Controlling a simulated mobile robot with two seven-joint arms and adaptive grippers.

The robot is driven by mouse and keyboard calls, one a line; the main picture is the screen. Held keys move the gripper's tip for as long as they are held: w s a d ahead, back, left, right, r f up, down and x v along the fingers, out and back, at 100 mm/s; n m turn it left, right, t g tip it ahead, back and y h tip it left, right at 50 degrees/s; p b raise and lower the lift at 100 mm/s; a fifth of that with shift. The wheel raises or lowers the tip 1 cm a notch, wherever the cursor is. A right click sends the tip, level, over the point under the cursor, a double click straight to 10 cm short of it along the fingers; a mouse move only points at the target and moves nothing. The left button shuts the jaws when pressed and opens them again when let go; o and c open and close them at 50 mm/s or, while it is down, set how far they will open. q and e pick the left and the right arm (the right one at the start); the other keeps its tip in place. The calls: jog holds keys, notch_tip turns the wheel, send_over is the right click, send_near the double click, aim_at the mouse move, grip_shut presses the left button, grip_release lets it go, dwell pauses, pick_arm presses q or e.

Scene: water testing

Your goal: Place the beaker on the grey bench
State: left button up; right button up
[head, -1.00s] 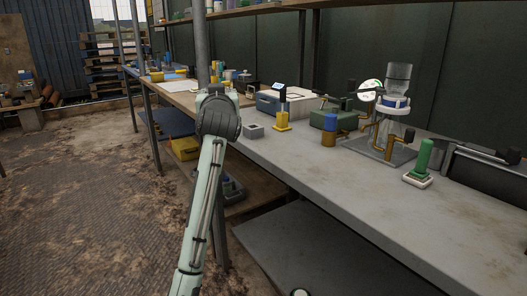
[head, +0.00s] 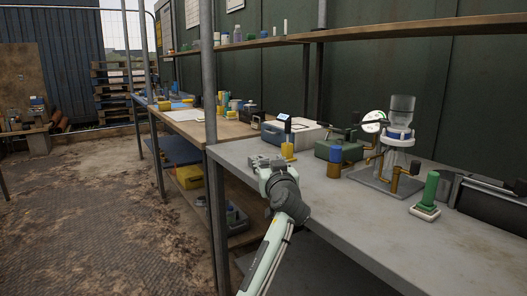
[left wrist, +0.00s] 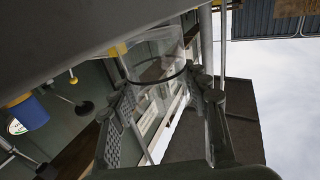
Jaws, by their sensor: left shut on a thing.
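My left gripper (head: 266,162) is at the left front edge of the grey bench (head: 335,210) in the head view. In the left wrist view, the gripper (left wrist: 165,110) is shut on a clear beaker (left wrist: 158,62) with a dark ring around it. The beaker is between the two fingers. In the head view I cannot make out the beaker. The left wrist view is strongly tilted, so I cannot tell whether the beaker touches the bench. My right gripper is not in view.
On the bench stand a yellow-based meter (head: 287,142), a blue-capped brown jar (head: 334,160), a filter stand with an upturned bottle (head: 401,110) and a green-handled block (head: 429,190). The bench's front middle is bare. A metal post (head: 213,200) rises at its left end.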

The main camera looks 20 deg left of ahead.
pick_arm(q)
jog(key=shift+f, duration=0.15)
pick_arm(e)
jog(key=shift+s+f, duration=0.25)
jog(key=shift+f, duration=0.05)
pick_arm(q)
jog(key=shift+f, duration=0.1)
jog(key=o, duration=1.3)
jog(key=shift+c, duration=0.2)
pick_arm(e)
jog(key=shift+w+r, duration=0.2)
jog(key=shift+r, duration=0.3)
